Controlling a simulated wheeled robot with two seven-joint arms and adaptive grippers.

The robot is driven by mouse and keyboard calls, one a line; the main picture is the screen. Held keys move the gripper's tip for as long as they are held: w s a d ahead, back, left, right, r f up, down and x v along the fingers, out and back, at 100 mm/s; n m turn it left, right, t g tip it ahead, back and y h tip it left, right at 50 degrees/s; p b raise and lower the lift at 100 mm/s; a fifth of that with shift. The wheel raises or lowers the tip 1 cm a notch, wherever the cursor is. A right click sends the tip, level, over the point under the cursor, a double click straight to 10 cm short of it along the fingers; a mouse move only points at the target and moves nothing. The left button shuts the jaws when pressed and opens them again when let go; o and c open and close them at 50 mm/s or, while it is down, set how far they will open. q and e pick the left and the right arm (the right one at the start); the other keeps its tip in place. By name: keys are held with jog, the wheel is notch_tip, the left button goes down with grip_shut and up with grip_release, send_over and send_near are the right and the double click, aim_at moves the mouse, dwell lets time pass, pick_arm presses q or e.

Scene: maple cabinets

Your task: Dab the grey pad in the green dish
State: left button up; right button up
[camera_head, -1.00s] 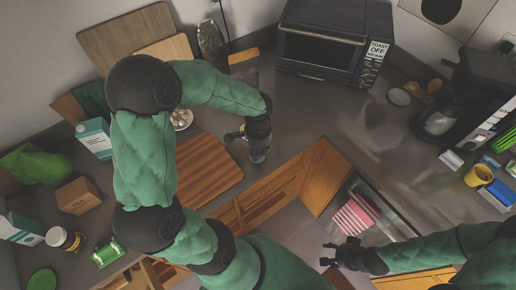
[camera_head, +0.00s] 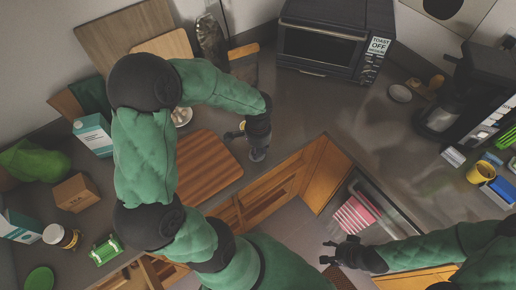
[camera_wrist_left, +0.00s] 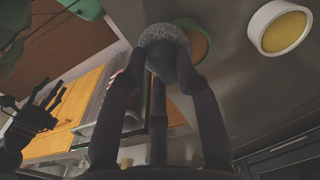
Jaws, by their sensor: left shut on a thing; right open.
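My left gripper (camera_head: 258,153) points down over the counter in front of the toaster oven. In the left wrist view its fingers (camera_wrist_left: 165,70) are shut on the fuzzy grey pad (camera_wrist_left: 163,36). In the head view a bit of yellow (camera_head: 232,135) shows beside my left gripper. My right gripper (camera_head: 329,252) is open and empty, low at the right.
A wooden cutting board (camera_head: 208,165) lies left of my left gripper. The toaster oven (camera_head: 333,42) stands behind, the coffee maker (camera_head: 450,105) at the right. The counter right of my left gripper is clear.

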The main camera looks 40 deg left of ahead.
aim_at(258, 151)
pick_arm(q)
jog(key=shift+f+b, duration=0.4)
jog(key=shift+f, duration=0.15)
dwell(1.4)
jog(key=shift+r+p, duration=2.7)
jog(key=shift+r, duration=0.9)
jog(key=shift+f, duration=0.1)
